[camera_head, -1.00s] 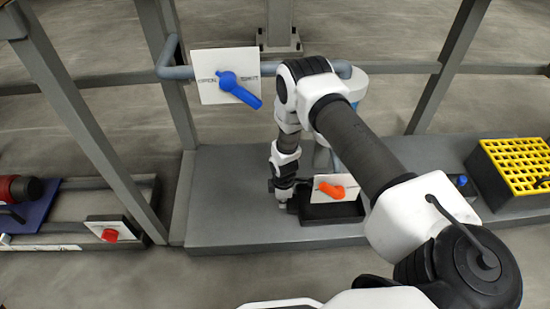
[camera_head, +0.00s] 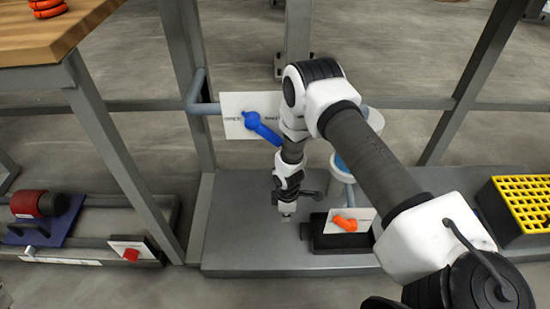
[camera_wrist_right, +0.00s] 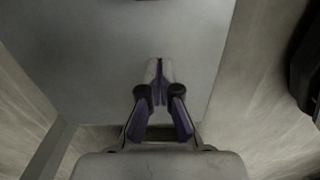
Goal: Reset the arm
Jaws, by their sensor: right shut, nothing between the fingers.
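My right arm reaches across the middle of the head view, and its gripper (camera_head: 287,212) points down above the grey base plate. It is shut and empty, left of the white plate with the orange handle (camera_head: 345,223) and apart from it. In the right wrist view the closed fingers (camera_wrist_right: 158,92) meet above plain grey surface. The blue handle (camera_head: 260,127) on its white panel is up and left of the gripper, slanting down to the right, its lower end close to my arm in the picture. My left gripper is not in view.
Grey frame posts (camera_head: 112,145) stand left and right of the arm. A red switch (camera_head: 131,254) and a red and black device (camera_head: 40,204) are at lower left. A yellow grid box (camera_head: 525,204) is at right. The left part of the base plate (camera_head: 235,225) is clear.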

